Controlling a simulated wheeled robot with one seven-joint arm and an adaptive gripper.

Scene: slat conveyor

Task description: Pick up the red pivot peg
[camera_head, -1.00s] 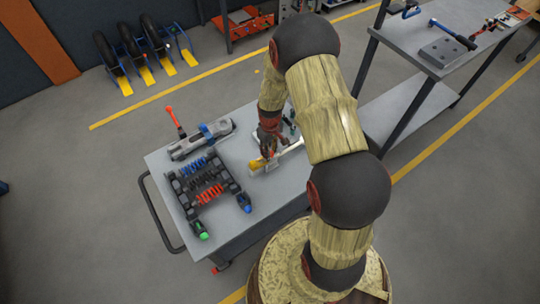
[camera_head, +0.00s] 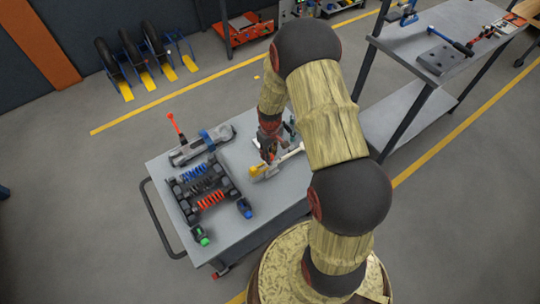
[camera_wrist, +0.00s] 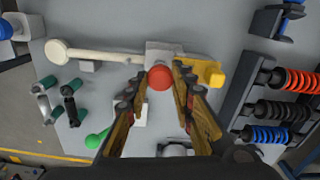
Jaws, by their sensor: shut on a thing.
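The red pivot peg shows as a round red head (camera_wrist: 160,77) in the wrist view, between the two fingertips of my gripper (camera_wrist: 160,84). My gripper is shut on it. The lower part of the peg is hidden below its head. A light grey block with a yellow end piece (camera_wrist: 208,72) lies directly behind the peg, and a pale rod with a round end (camera_wrist: 57,51) runs left from it. In the head view my gripper (camera_head: 266,158) is low over the grey cart top (camera_head: 258,210); I cannot make out the peg there.
A black rack with red, black and blue springs (camera_head: 205,185) stands left of my gripper in the head view. A grey clamp-like tool (camera_head: 202,145) lies behind it. A green-tipped part (camera_wrist: 97,138) is near my fingers. A taller shelf (camera_head: 440,50) stands to the right.

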